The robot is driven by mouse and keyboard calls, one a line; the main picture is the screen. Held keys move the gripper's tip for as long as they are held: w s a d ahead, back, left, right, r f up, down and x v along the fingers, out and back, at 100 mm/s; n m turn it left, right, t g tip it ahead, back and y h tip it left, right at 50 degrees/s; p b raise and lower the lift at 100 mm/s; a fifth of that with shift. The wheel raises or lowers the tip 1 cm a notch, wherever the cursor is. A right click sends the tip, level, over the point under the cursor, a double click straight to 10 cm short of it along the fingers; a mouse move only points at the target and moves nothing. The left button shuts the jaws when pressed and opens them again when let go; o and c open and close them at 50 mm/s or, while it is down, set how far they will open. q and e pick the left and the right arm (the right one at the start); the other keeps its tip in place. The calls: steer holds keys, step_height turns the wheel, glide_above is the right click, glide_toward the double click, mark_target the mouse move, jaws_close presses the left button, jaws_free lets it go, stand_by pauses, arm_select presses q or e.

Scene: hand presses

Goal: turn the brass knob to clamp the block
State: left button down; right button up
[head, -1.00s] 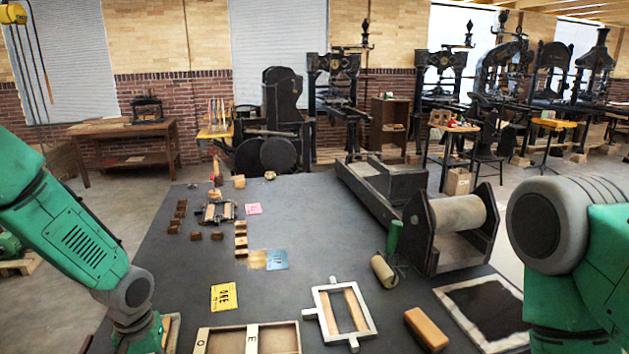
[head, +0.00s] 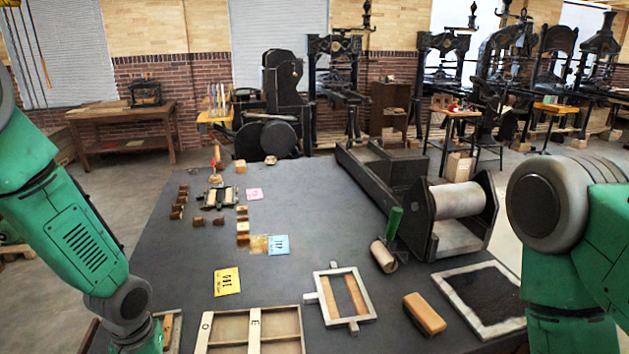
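A pale metal frame (head: 316,297) lies on the dark table, with tan wooden strips (head: 343,296) inside it and short stubs sticking out of its sides. Farther back is a small dark clamp-like fixture (head: 206,198) with pale pieces in it. I cannot make out a brass knob on either, and cannot tell which piece is the block to clamp. My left arm comes down on the left and my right arm on the right. Both run out at the bottom edge, so neither gripper shows.
A compartmented wooden tray (head: 232,327) is at the front, and a tan block (head: 425,313) lies right of the frame. A green-handled roller (head: 384,255), a black ink slab (head: 482,297) and a large roller press (head: 460,200) fill the right. The table's (head: 320,215) middle is clear.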

arm_select(q)
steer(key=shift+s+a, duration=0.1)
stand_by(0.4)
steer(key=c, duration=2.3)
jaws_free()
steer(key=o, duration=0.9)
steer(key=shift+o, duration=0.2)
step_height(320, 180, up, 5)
steer(key=p, duration=0.4)
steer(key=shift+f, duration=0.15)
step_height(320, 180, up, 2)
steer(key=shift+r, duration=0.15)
